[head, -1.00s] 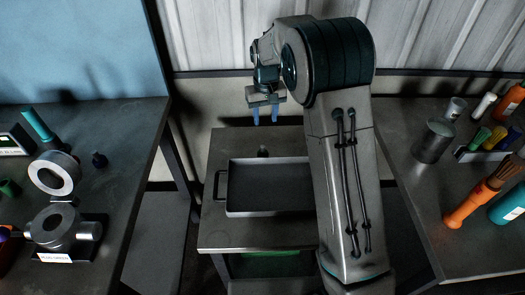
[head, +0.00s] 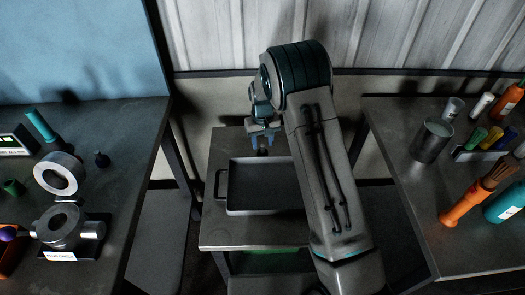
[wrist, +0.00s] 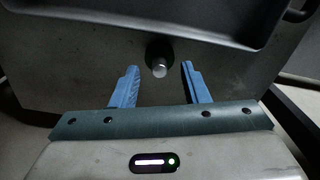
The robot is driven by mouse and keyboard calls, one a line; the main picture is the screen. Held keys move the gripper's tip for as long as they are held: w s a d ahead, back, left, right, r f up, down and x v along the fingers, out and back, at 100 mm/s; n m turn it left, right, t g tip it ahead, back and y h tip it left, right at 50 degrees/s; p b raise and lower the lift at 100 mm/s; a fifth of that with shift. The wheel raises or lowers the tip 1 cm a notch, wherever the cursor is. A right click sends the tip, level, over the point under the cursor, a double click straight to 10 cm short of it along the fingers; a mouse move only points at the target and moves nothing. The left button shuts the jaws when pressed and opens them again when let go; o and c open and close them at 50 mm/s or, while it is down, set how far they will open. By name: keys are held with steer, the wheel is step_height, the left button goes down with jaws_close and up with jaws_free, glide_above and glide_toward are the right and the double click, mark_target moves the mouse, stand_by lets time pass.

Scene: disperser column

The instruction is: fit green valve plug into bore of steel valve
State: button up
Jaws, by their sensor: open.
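The steel valve (head: 62,226) lies on a black base on the left table, with side stubs and a white label in front. My gripper (head: 262,143) is open, pointing down behind the tray on the middle table. In the wrist view, a small dark plug-like piece with a pale metal end (wrist: 159,68) lies between the blue fingers, nearer their tips, not visibly touched. Its colour is too dark to tell, so I cannot say whether it is the green valve plug. A dark green piece (head: 13,187) stands at the left table's left edge.
The tray (head: 270,186) on the middle table is empty. The right table holds a metal can (head: 431,140), bottles and an orange-handled brush (head: 467,205).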

mark_target(263, 151)
steer(key=shift+f, duration=1.35)
jaws_close()
steer(key=shift+r, duration=0.1)
